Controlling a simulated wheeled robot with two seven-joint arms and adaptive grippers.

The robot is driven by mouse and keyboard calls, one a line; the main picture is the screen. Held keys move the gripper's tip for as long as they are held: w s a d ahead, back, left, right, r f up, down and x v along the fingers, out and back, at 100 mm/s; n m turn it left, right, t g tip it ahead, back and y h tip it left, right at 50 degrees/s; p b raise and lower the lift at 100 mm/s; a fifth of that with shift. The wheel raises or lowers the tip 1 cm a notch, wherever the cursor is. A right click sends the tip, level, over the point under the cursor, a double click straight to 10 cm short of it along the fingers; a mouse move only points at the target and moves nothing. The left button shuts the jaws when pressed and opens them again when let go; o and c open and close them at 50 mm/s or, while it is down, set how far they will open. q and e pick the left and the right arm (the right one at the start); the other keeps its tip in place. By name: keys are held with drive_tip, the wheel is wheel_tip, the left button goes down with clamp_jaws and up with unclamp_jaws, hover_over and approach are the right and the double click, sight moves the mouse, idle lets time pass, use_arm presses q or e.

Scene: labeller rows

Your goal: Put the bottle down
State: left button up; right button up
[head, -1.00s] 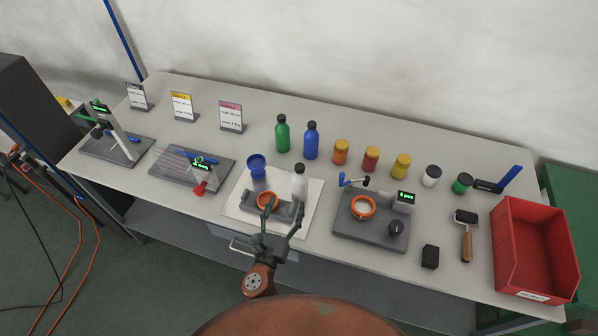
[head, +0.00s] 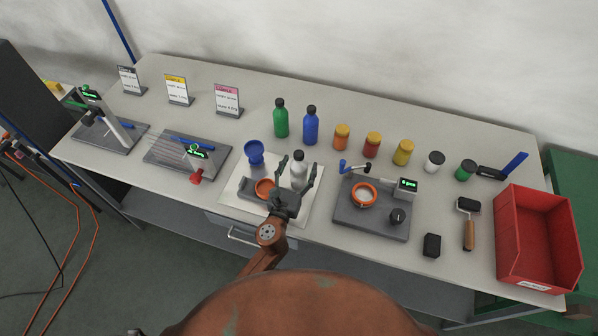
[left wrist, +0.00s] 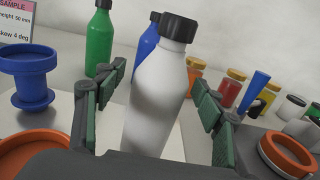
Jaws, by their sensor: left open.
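In the left wrist view the green finger pads (left wrist: 155,110) show gaps to the bottle on both sides. A green bottle (head: 281,120) and a blue bottle (head: 310,127) stand further back. My right gripper is not seen.
A blue funnel-like cup (head: 254,152) stands left of the bottle, and an orange ring (head: 264,188) sits at the cradle. A grey device with a display (head: 371,218) is to the right. Several jars and a red bin (head: 538,240) are further right.

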use_arm(q)
drive_tip(key=c, duration=1.2)
drive_tip(key=shift+o, duration=0.2)
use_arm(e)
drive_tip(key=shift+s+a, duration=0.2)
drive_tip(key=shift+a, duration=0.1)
use_arm(q)
drive_tip(key=shift+r, duration=0.1)
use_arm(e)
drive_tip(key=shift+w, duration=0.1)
